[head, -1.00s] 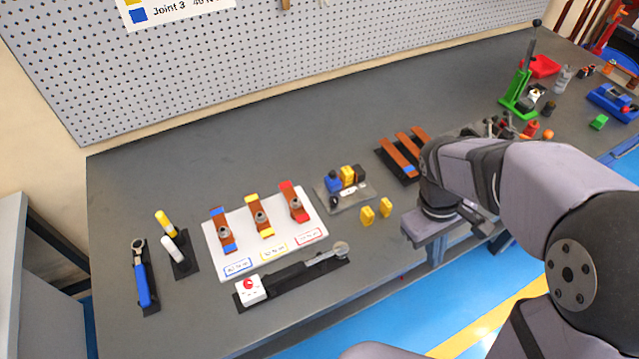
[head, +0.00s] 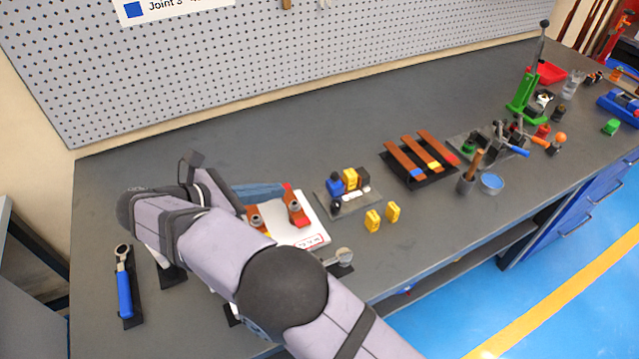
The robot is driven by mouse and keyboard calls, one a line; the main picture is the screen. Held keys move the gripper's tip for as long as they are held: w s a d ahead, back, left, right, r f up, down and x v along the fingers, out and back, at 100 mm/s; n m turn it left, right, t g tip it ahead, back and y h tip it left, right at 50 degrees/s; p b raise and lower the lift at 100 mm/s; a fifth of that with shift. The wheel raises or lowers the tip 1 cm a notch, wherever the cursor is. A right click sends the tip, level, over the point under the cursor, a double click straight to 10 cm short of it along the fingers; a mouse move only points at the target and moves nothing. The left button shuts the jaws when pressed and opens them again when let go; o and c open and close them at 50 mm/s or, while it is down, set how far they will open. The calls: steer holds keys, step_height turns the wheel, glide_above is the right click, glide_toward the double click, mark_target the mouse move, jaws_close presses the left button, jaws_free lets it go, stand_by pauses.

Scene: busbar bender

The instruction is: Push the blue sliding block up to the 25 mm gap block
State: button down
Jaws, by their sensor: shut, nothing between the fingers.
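The blue sliding block (head: 335,184) sits on a small grey base plate (head: 345,208) near the middle of the bench. A yellow block (head: 350,178) stands right behind it on the same plate, with a dark block (head: 363,176) beyond. I cannot tell whether blue and yellow touch, nor read a size on any block. Two loose yellow blocks, one nearer (head: 373,221) and one to its right (head: 392,212), stand on the bench in front.
A white board (head: 312,222) with copper bars lies under and beside my arm. A blue-handled wrench (head: 125,290) is at far left. A black rack (head: 436,178) of copper bars stands right of the plate. The bench behind is clear.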

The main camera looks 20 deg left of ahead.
mark_target(333, 178)
steer(key=p+x, duration=0.1)
steer(key=x, duration=0.3)
steer(key=p+x, duration=0.1)
steer(key=x, duration=0.4)
steer(key=r+p+x, duration=0.1)
steer(key=x, duration=0.4)
steer(key=shift+w+d, duration=0.15)
steer(key=shift+w, duration=0.05)
steer(key=shift+w+d+p, duration=0.3)
steer(key=shift+w+d, duration=0.3)
steer(key=shift+w, duration=0.05)
steer(key=shift+s+a+r, duration=0.1)
steer(key=shift+s+a, duration=0.05)
steer(key=shift+s, duration=0.05)
steer(key=f+b+v, duration=0.1)
steer(key=v, duration=1.2)
steer(key=shift+s+a+r, duration=0.2)
steer(key=shift+s+a, duration=0.05)
steer(key=shift+s, duration=0.15)
